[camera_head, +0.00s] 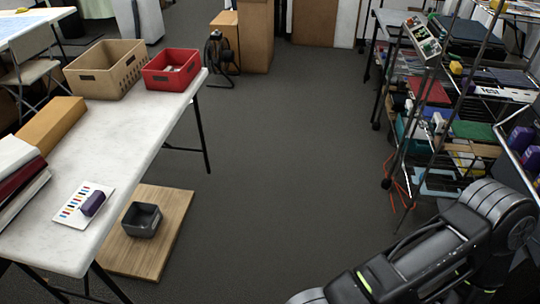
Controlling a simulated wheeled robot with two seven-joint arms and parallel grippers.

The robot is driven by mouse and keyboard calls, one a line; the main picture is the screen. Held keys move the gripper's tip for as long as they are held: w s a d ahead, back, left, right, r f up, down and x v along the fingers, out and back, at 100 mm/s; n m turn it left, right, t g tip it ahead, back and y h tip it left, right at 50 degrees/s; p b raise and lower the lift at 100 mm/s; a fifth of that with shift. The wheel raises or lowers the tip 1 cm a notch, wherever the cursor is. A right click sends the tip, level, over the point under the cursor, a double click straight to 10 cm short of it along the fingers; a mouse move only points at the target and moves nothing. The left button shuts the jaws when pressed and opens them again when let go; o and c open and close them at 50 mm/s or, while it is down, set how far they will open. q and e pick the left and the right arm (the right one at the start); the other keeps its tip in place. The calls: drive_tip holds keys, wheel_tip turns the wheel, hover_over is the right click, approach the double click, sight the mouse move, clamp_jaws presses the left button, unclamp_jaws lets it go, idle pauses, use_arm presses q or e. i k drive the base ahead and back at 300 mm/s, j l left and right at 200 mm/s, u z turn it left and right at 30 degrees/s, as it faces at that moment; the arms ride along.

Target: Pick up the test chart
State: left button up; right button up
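The test chart (72,208) is a white sheet with rows of small coloured patches. It lies flat near the front right edge of the white table (110,150). My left gripper is not in view.
A cardboard-coloured crate (120,83) and a red bin (157,72) stand at the table's far end. Books (18,185) lie left of the chart. A wooden board (165,237) with a grey tray (142,232) lies on the floor. A crowded shelf stands right; the middle floor is clear.

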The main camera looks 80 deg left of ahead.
sight(82, 207)
drive_tip(key=u, duration=4.3)
